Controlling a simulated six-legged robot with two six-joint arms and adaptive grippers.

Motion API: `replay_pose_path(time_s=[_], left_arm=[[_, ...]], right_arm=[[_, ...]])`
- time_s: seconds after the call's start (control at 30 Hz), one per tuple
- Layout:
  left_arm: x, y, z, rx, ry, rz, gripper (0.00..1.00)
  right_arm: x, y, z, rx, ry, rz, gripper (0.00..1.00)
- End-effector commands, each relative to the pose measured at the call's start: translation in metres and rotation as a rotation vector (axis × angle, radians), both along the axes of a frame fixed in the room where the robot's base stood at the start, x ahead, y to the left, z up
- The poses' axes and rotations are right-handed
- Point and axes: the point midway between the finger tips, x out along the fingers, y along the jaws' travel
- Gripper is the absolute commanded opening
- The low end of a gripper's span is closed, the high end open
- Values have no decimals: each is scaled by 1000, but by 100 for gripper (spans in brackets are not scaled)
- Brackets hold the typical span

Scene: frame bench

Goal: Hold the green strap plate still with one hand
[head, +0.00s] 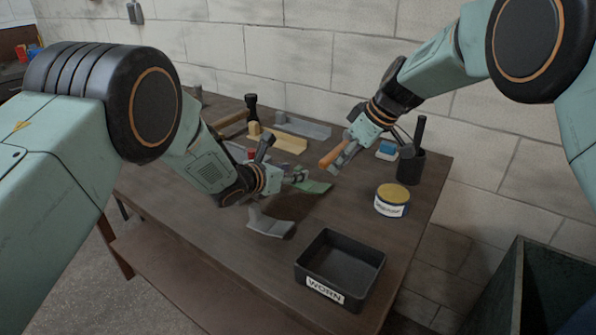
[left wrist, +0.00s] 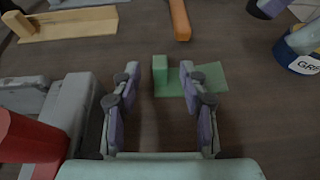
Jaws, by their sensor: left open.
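The green strap plate (head: 318,187) lies on the bench near its middle, partly hidden by my left gripper in the head view. The left wrist view shows its upright green tab (left wrist: 160,71) and its flat part (left wrist: 210,78). My left gripper (head: 296,177) is open, low over the bench. In the left wrist view its fingers (left wrist: 158,75) stand either side of the tab, with a gap on both sides. My right gripper (head: 347,153) is behind and right of the plate, beside an orange handle (head: 331,159). I cannot tell whether it grips that handle.
A black tray marked WORN (head: 328,287) stands at the front right, with a grey bracket (head: 268,222) left of it. A yellow-lidded tin (head: 392,201) and a black tool cup (head: 410,167) stand at right. A wooden bracket (head: 285,142) and grey channel (head: 303,126) lie behind.

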Motion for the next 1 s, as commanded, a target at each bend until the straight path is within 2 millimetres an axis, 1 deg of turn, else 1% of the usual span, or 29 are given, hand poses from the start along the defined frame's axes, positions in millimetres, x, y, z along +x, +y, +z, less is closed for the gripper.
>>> replay_pose_path(time_s=[0.2, 0.4, 0.57, 0.87, 1.0], left_arm=[[19, -14, -10, -1, -1, -1, 43], [30, -22, -16, -1, 1, -1, 43], [34, -25, -18, -1, 1, 0, 43], [35, -25, -18, -1, 1, 1, 43], [35, -25, -18, -1, 1, 1, 32]], right_arm=[[0, 0, 0, 0, 0, 0, 38], [0, 0, 0, 0, 0, 0, 38], [0, 0, 0, 0, 0, 0, 38], [0, 0, 0, 0, 0, 0, 38], [0, 0, 0, 0, 0, 0, 38]])
